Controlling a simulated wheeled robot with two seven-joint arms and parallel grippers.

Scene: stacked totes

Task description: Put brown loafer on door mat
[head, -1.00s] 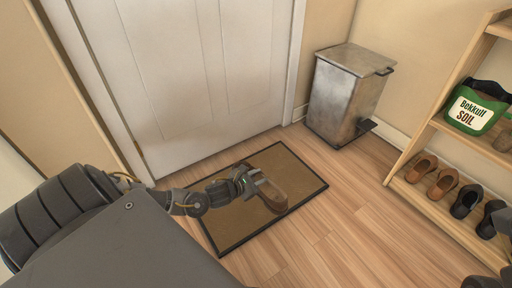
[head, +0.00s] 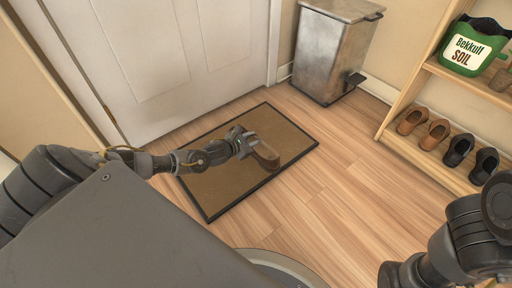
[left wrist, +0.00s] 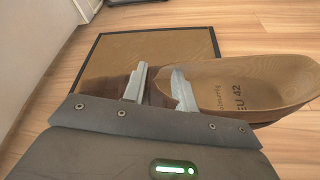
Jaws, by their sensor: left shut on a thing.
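The brown loafer (head: 266,155) is over the right part of the door mat (head: 213,190) in the head view. My left gripper (head: 251,143) is shut on it. Whether the loafer touches the mat is hard to tell. My right arm shows at the lower right of the head view, but its gripper fingers are not visible.
A closed white door (head: 170,60) stands behind the mat. A metal pedal bin (head: 330,55) is at the back. A wooden shelf (head: 425,160) at the right holds orange-brown shoes (head: 424,127), black shoes (head: 471,158) and a green soil bag (head: 472,48). Bare floor lies between mat and shelf.

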